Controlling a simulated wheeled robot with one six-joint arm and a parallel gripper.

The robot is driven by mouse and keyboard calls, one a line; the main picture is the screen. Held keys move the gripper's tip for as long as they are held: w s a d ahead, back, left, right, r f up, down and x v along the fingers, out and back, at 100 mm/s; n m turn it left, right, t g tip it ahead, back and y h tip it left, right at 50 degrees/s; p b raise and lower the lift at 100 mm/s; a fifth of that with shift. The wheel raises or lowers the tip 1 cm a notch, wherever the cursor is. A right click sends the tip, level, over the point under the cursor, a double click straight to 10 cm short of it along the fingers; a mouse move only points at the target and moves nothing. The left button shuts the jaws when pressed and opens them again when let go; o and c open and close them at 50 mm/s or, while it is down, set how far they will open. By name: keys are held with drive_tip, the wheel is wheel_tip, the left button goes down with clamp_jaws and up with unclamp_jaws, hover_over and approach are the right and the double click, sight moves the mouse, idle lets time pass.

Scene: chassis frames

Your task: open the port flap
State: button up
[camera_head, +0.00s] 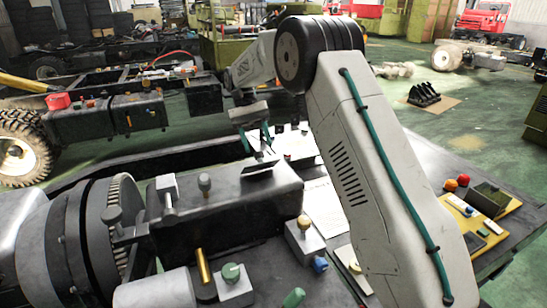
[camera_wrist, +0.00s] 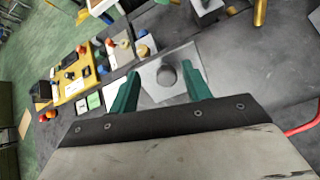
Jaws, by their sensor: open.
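My gripper (camera_head: 257,142) is above the dark chassis bench, its green fingers pointing down. In the wrist view my gripper (camera_wrist: 160,64) is open, fingers apart and nothing held between them. A grey round knob (camera_wrist: 167,76) on a light square plate (camera_wrist: 152,88) shows between the fingers; I cannot tell whether they touch it. A small dark tilted plate (camera_head: 262,169) sits by the top of a dark block below the gripper in the head view. I cannot tell for certain which part is the port flap.
Blocks with knobs and levers crowd the bench, including a brass lever (camera_head: 204,266) and a green-knobbed block (camera_head: 233,285). A yellow tray (camera_head: 490,229) with small parts lies at the right; it also shows in the wrist view (camera_wrist: 73,88). Green floor is open beyond.

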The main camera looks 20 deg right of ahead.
drive_tip(key=s+r, duration=0.2)
drive_tip(key=s, duration=1.4)
drive_tip(key=shift+r, duration=0.2)
drive_tip(key=shift+c, duration=0.3)
